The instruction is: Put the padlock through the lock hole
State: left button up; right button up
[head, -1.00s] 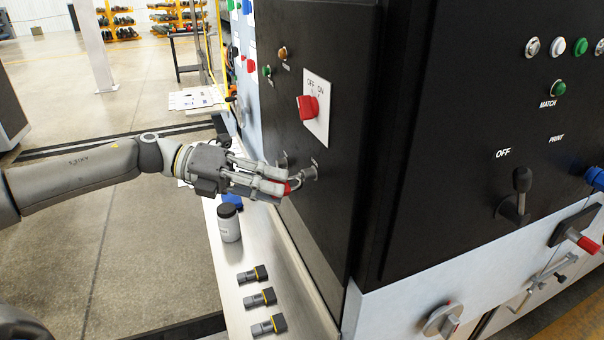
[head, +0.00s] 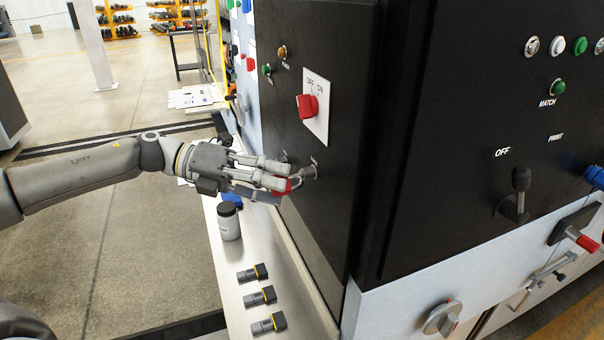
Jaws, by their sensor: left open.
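The red padlock (head: 283,186) is between the fingertips of my left gripper (head: 284,179), partly hidden by them. Its metal shackle (head: 297,178) points right, at the lock hole fitting (head: 310,172) on the black panel. The shackle and the fitting overlap in this view; I cannot tell whether the shackle passes through the hole. My left gripper is open around the padlock, close to the panel. My right gripper is not in view.
A red OFF/ON switch (head: 307,106) is above the fitting. The black cabinet (head: 420,200) blocks the right side.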

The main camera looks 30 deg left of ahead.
pick_arm(q)
jog(key=v, duration=1.2)
